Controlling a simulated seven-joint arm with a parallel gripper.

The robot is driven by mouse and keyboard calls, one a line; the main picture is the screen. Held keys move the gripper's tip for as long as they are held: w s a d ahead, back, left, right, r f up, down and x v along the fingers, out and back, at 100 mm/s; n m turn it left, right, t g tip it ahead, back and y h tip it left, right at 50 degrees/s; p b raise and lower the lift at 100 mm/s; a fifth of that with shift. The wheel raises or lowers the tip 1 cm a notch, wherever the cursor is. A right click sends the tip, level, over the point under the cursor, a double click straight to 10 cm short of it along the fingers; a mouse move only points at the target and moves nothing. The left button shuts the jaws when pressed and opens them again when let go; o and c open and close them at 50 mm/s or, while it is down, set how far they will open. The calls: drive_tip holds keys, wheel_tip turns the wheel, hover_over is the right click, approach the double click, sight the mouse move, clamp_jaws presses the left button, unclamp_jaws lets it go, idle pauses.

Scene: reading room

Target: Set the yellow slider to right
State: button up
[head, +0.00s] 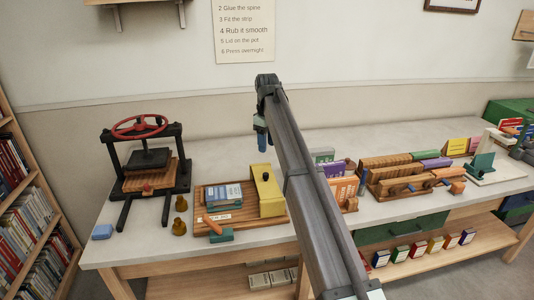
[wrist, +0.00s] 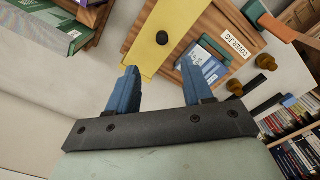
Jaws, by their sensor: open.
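The yellow slider (head: 270,198) is a flat yellow plate with a black knob (head: 265,177). It lies across the right part of the wooden cover jig board (head: 240,217). In the wrist view the yellow slider (wrist: 178,18) and its black knob (wrist: 162,38) show ahead of the fingertips. My gripper (head: 262,140) hangs above the table, behind and above the slider in the head view. In the wrist view my gripper (wrist: 163,84) has its two blue fingers apart with nothing between them, and it is apart from the knob.
A blue book (head: 223,195) lies on the jig, left of the slider. An orange-handled tool (head: 212,225) is near the front. A black press with a red wheel (head: 140,126) stands left. Orange and purple boxes (head: 344,188) and a wooden rack (head: 400,180) stand right.

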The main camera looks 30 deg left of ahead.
drive_tip(key=shift+r, duration=0.7)
